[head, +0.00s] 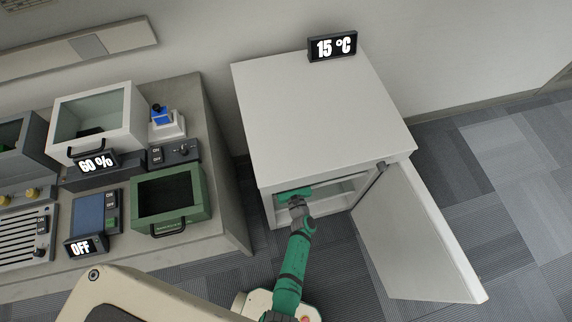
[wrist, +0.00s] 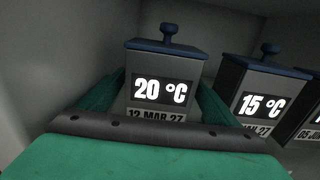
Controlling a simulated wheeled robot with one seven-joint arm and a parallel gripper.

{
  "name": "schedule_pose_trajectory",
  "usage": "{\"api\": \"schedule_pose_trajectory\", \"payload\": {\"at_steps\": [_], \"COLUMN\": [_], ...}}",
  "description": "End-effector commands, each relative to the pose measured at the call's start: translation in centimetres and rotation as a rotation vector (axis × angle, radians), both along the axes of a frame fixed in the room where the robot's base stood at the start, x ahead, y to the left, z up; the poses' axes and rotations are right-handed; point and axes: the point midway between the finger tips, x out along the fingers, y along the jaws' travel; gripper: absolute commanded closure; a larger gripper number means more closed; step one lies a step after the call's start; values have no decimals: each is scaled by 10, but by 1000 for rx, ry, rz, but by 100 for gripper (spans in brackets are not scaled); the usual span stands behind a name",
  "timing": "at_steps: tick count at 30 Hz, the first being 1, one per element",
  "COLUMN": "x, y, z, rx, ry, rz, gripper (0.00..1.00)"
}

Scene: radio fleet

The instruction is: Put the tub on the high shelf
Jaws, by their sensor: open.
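In the wrist view a grey tub with a blue knobbed lid (wrist: 165,62) stands upright, its labels reading 20 °C and 12 MAR 27. My gripper (wrist: 161,90) is open, with one green finger on each side of this tub; I cannot tell if they touch it. A second tub with a blue lid (wrist: 262,92), labelled 15 °C, stands to its right. A third container (wrist: 312,135) is cut off at the right edge. In the head view my gripper (head: 295,193) is at the mouth of the white cabinet (head: 315,115), and the tubs are hidden. I cannot make out which shelf is high.
The cabinet door (head: 410,235) is swung open to the right of my arm. A 15 °C display (head: 333,46) stands on the cabinet's top. A bench (head: 215,150) with a white bin (head: 98,115), a green bin (head: 170,197) and devices is at the left. Carpet at the right is clear.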

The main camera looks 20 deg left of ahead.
Motion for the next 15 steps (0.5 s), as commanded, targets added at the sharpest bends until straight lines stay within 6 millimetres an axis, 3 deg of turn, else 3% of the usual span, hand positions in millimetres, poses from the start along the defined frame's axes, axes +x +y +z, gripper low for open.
{"api": "schedule_pose_trajectory", "payload": {"at_steps": [5, 15], "x": [-1, -51], "y": [-1, -36], "z": [3, 2], "rx": [-2, -1], "ry": [-1, 2], "rz": [-1, -4], "gripper": [15, 15]}}
